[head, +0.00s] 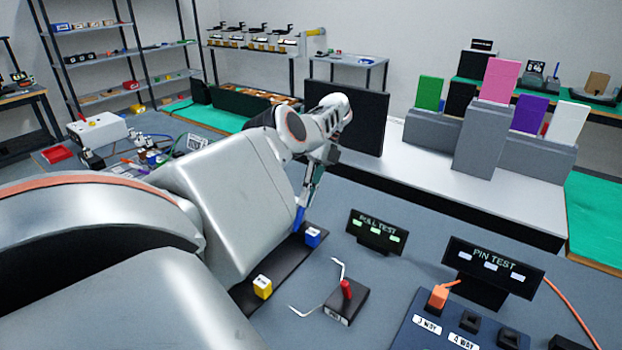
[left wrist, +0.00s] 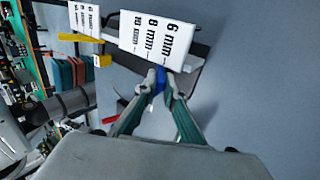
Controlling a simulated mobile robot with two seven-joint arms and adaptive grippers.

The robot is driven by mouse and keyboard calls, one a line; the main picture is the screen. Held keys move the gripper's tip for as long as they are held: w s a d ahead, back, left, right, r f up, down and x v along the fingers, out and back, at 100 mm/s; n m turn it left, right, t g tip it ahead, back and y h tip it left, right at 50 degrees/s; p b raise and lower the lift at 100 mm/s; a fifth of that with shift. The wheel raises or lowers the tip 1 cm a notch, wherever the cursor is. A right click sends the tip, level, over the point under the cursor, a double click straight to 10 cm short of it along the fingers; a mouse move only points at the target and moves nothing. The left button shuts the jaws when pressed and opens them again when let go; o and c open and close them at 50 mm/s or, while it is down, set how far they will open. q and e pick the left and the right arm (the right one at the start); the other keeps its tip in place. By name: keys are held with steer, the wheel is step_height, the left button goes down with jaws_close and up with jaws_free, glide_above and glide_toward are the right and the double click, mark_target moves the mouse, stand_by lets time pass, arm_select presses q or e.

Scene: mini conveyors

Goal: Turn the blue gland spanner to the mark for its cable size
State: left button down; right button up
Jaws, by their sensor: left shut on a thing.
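The blue gland spanner (head: 299,218) stands at the far end of a dark strip in the head view. A blue block (head: 313,237) with a white label is beside it. My left gripper (head: 308,203) reaches down to the spanner, and my arm hides part of the strip. In the left wrist view the fingertips (left wrist: 163,88) are closed on the blue spanner (left wrist: 158,78). It lies by the lower edge of a white card (left wrist: 178,60) marked 6 mm, 8 mm and 10 mm. I cannot tell which mark it points to. My right gripper is not in view.
A yellow block (head: 262,287) stands on the strip's near end; a yellow spanner (left wrist: 82,38) and another size card (left wrist: 84,20) show in the wrist view. A red-handled fixture (head: 346,290), the pull test sign (head: 376,231) and pin test sign (head: 492,267) stand to the right.

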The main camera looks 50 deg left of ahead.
arm_select(q)
steer(key=shift+f, duration=0.25)
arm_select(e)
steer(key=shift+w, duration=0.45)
arm_select(q)
steer(key=c, duration=2.1)
jaws_free()
steer(key=shift+c, duration=0.2)
steer(key=shift+w+r, duration=0.1)
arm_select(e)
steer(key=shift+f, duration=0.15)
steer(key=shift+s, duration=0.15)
